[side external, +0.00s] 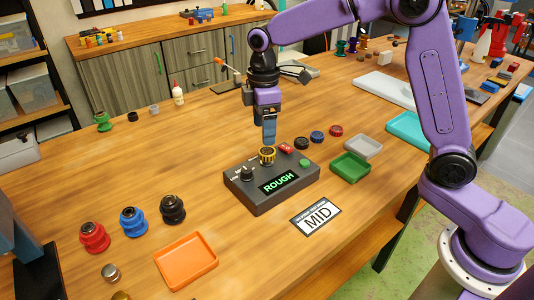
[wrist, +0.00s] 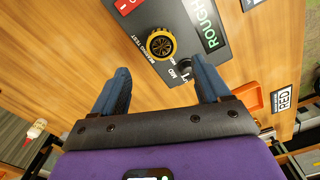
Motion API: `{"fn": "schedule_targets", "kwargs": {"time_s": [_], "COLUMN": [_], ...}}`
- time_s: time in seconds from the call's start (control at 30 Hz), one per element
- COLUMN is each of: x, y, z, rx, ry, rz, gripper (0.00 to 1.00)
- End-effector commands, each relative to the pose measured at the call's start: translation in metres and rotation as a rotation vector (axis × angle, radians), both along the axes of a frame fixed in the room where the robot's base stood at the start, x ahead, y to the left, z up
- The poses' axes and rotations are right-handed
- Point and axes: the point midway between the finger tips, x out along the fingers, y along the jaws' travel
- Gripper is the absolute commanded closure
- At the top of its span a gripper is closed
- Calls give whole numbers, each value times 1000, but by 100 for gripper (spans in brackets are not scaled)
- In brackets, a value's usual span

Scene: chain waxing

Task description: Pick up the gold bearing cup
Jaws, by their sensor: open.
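The gold bearing cup (side external: 267,155), a gold ring with a black centre, sits on top of the dark grey test box (side external: 262,198), near its back edge. In the wrist view the gold cup (wrist: 161,44) shows whole, beside the "BEARING TEST" lettering, just beyond the fingertips and roughly centred between them. My gripper (side external: 269,138) points down with its blue fingers close above the cup. In the wrist view my gripper (wrist: 160,78) is open, with nothing between its fingers.
The box has a black knob (side external: 247,174), a red switch (side external: 286,148), a green button (side external: 304,163) and a lit "ROUGH" display. Black, blue and red rings lie behind it. Green (side external: 350,168) and orange (side external: 186,262) trays flank it. A "MID" card (side external: 316,216) lies in front.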

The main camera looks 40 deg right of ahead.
Motion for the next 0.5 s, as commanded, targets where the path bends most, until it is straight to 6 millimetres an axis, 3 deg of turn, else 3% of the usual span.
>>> {"fn": "schedule_targets", "kwargs": {"time_s": [0.27,0.5], "x": [-1,-7], "y": [-2,-6], "z": [-18,-51], "rx": [-1,-1], "ry": [1,3], "rz": [-1,0], "gripper": [24,24]}}
